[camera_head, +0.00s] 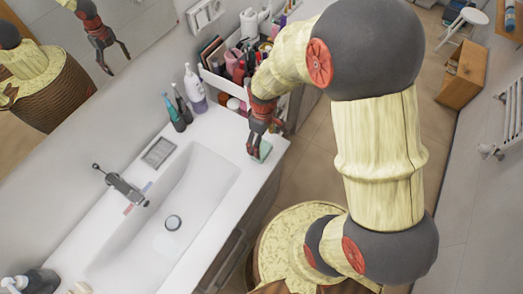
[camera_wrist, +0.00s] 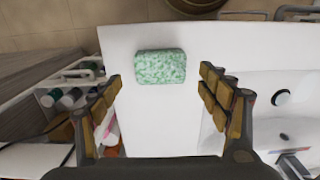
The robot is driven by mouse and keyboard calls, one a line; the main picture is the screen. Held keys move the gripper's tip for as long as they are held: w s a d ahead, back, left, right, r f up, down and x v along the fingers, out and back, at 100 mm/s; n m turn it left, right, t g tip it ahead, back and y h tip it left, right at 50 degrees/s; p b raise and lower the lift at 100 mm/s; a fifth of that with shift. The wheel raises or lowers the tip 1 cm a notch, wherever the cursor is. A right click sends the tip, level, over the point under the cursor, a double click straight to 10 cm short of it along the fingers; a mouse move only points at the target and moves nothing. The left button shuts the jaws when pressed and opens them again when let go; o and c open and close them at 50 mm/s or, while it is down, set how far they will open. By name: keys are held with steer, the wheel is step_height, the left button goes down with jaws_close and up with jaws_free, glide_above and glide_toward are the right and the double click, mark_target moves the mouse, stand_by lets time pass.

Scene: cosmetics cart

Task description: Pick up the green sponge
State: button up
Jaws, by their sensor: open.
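The green sponge (camera_wrist: 160,67) is a speckled pale green block lying flat on the white counter (camera_wrist: 140,125). In the wrist view it sits beyond and between the open fingers of my gripper (camera_wrist: 163,90), and neither finger visibly touches it. In the head view my gripper (camera_head: 258,146) points down over the right end of the counter, and part of the sponge (camera_head: 264,151) shows beside the fingertips. The rest of the sponge is hidden there by the gripper.
A white sink basin (camera_head: 205,180) with a faucet (camera_head: 120,185) is left of the gripper. A cosmetics cart (camera_head: 215,78) with bottles stands close behind it. Several bottles (camera_head: 195,90) stand along the wall. The counter's front edge is close to the sponge.

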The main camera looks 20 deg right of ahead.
mark_target(263, 149)
steer(key=shift+o, duration=0.8)
steer(key=shift+f, duration=0.9)
step_height(263, 149, down, 5)
steer(key=shift+f+b, duration=0.1)
steer(key=shift+b, duration=0.3)
steer(key=shift+c, duration=0.7)
steer(key=c, duration=1.1)
steer(key=shift+c, duration=0.7)
